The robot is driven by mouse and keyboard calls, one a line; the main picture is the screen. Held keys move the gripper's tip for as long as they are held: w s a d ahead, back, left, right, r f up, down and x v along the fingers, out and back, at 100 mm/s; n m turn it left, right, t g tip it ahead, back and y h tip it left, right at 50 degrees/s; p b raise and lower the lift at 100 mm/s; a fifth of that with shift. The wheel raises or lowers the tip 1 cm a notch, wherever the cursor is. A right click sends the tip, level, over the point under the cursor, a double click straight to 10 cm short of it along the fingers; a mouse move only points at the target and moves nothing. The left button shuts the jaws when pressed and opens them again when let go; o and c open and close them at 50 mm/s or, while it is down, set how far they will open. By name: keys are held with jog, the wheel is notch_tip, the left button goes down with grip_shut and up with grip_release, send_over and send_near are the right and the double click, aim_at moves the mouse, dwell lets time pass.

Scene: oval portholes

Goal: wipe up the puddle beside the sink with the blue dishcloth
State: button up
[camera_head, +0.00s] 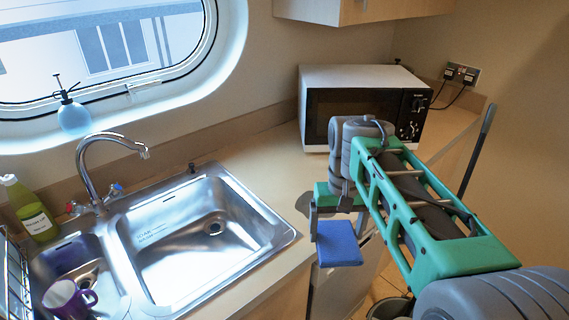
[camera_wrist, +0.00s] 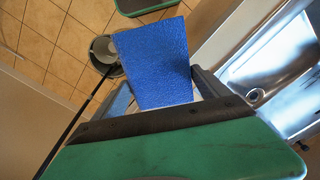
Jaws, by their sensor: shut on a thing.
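The blue dishcloth (camera_head: 338,243) is a flat blue piece held in my gripper (camera_head: 326,208), which is shut on it. It hangs in the air near the counter's front edge, right of the sink (camera_head: 205,228). In the wrist view the dishcloth (camera_wrist: 155,65) sticks out between the two grey fingers of my gripper (camera_wrist: 165,94), with the sink (camera_wrist: 275,75) at the right. I cannot make out a puddle on the counter (camera_head: 262,163) in either view; my arm and the cloth hide part of the front edge.
A microwave (camera_head: 362,100) stands at the back right. A faucet (camera_head: 100,165), a green bottle (camera_head: 32,210) and a purple mug (camera_head: 70,298) are at the left. A bucket (camera_wrist: 106,52) with a long handle stands on the tiled floor. The counter between sink and microwave looks free.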

jog(key=w+r+m+p, duration=0.1)
jog(key=w+m+p, duration=0.9)
jog(key=w+m, duration=0.75)
jog(key=w+f+b, duration=0.1)
jog(key=f, duration=0.1)
jog(key=f+n+b, duration=0.1)
jog(key=f+b, duration=0.1)
jog(key=f, duration=0.1)
jog(key=w+d+f+n+b, duration=0.1)
jog(key=f+b, duration=0.1)
jog(key=shift+w+f+n, duration=0.25)
jog(key=shift+w+f, duration=0.05)
jog(key=shift+f+b, duration=0.45)
jog(key=shift+f, duration=0.15)
